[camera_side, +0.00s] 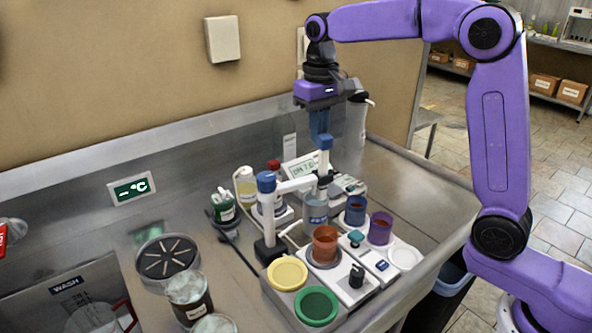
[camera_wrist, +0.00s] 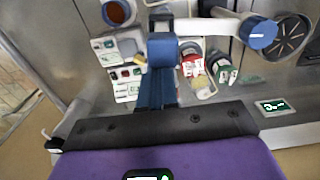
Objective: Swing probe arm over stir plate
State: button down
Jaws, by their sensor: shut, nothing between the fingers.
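A white stir plate (camera_side: 343,290) with a black dial holds a brown-red beaker (camera_side: 325,245), in front and right of the post.
Blue (camera_side: 355,210) and purple (camera_side: 380,228) cups stand right of the bar. Yellow (camera_side: 287,273) and green (camera_side: 316,306) discs lie in front. A meter (camera_side: 301,170) and bottles (camera_side: 246,185) stand behind. A round drain (camera_side: 167,256) is at left; the right counter is clear.

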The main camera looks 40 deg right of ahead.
aim_at(328, 136)
jog(key=shift+s+a, duration=0.1)
jog(key=shift+s, duration=1.55)
jog(key=shift+s+a, duration=0.3)
jog(key=shift+s, duration=0.5)
jog(key=shift+s+a, duration=0.25)
jog(key=shift+s, duration=0.5)
jog(key=shift+s, duration=0.1)
